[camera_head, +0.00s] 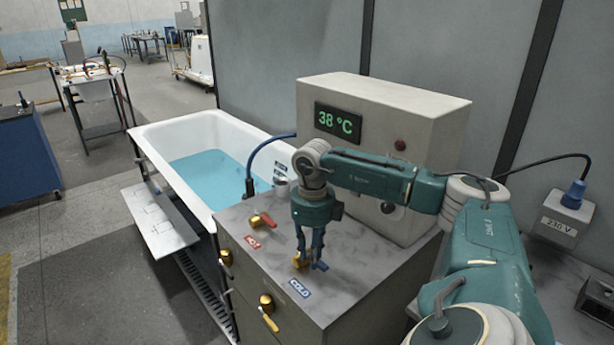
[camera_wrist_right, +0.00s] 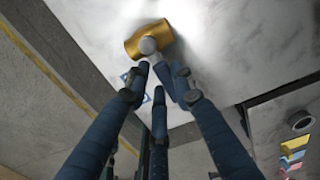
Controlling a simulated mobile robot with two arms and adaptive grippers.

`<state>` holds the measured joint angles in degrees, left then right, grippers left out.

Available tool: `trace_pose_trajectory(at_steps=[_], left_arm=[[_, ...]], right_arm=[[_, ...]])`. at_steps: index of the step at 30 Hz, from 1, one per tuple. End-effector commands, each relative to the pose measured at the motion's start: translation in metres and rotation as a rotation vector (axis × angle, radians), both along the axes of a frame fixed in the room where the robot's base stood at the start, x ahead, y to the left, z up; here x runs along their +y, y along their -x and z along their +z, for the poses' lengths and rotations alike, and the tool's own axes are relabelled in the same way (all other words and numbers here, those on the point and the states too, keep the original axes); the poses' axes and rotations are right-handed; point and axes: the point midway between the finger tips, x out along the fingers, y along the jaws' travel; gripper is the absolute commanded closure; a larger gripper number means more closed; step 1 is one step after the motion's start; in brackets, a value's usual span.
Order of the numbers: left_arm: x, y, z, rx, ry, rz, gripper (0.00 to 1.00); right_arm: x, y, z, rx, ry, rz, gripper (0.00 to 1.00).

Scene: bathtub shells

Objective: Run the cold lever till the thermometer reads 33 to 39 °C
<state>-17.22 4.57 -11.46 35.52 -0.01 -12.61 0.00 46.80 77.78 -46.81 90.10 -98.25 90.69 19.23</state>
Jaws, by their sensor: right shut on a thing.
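The thermometer display (camera_head: 338,122) on the beige box reads 38 °C in green digits. The cold lever (camera_head: 320,266) is blue, on a brass valve (camera_head: 300,261) beside the blue COLD label (camera_head: 299,288). My right gripper (camera_head: 311,258) points down over it, its fingers shut on the lever. In the wrist view the brass valve (camera_wrist_right: 150,40) shows just beyond the fingertips, and the fingers partly hide the lever. The red hot lever (camera_head: 267,219) stands on its own brass valve near the red HOT label (camera_head: 253,242). My left gripper is not in view.
A white bathtub (camera_head: 172,135) holding blue water (camera_head: 205,172) stands behind the grey-topped cabinet (camera_head: 342,300). A blue hose (camera_head: 262,152) runs from the box to the tub. Another brass valve (camera_head: 266,302) is on the cabinet's front. A 230 V socket (camera_head: 566,215) is at the right.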

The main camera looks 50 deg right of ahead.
Motion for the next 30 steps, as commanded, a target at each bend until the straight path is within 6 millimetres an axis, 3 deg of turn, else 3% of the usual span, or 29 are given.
trace_pose_trajectory(at_steps=[12, 13, 16, 25, 30], left_arm=[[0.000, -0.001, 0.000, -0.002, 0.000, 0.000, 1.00], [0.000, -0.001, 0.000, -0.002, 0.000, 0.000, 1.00], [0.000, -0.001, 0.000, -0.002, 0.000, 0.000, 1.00], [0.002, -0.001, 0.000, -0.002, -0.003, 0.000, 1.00], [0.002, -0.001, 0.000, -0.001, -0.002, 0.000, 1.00]], right_arm=[[-0.002, -0.001, 0.002, -0.005, 0.004, 0.011, 1.00], [-0.002, -0.001, 0.002, -0.005, 0.004, 0.011, 0.74], [-0.002, 0.000, 0.002, -0.005, 0.004, 0.010, 0.56], [-0.001, 0.000, 0.002, -0.003, 0.002, 0.009, 0.56], [-0.001, -0.001, 0.019, -0.006, 0.002, 0.008, 0.56]])
